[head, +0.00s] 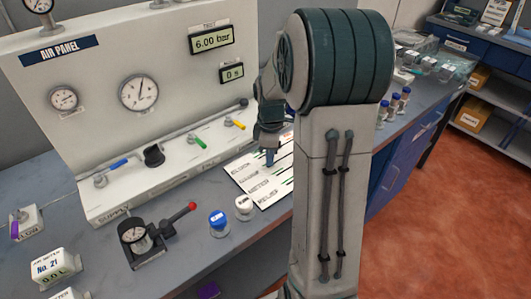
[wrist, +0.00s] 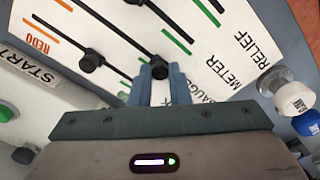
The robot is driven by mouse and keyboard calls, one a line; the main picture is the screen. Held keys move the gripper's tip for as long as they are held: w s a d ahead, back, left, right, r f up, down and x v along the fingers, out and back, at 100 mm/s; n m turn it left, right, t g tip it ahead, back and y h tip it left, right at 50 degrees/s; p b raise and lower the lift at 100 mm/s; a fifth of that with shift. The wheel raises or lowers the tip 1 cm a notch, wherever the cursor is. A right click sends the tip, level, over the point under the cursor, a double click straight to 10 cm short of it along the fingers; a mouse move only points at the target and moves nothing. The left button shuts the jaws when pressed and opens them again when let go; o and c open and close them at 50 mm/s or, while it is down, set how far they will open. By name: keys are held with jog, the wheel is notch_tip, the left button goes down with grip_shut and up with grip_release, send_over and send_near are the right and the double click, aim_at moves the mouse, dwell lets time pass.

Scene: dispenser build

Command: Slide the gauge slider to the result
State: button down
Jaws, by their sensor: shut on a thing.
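The result board (head: 262,190) is a white sheet with printed rows on the bench, partly hidden by my arm in the head view. In the wrist view its labels GAUGE, METER and RELIEF show, with black slots and green and orange marks. My gripper (wrist: 160,75) is shut on a round black slider knob (wrist: 160,64), near the GAUGE label, which my gripper partly covers. The knob is at the label end of its slot, close to green marks. In the head view my gripper (head: 270,158) points down at the board. Another black knob (wrist: 92,60) sits left of it.
The air panel (head: 130,100) with gauges and coloured valves stands behind. A red-handled lever unit (head: 145,238) is further left. START and REDO labels are left in the wrist view.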

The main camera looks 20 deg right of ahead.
jog(key=shift+a, duration=0.2)
jog(key=c, duration=1.3)
grip_release()
jog(key=shift+a, duration=0.1)
jog(key=shift+c, duration=0.2)
jog(key=shift+r, duration=0.1)
jog(key=shift+r, duration=0.35)
notch_tip(320, 180, up, 13)
jog(key=s+a+f+m+t, duration=0.1)
jog(key=s+a+f+m, duration=0.1)
jog(key=s+a+m, duration=0.4)
jog(key=s+a+f+m+t, duration=0.2)
jog(key=s+a+m, duration=0.3)
jog(key=s, duration=0.7)
jog(key=shift+a+f+m, duration=0.4)
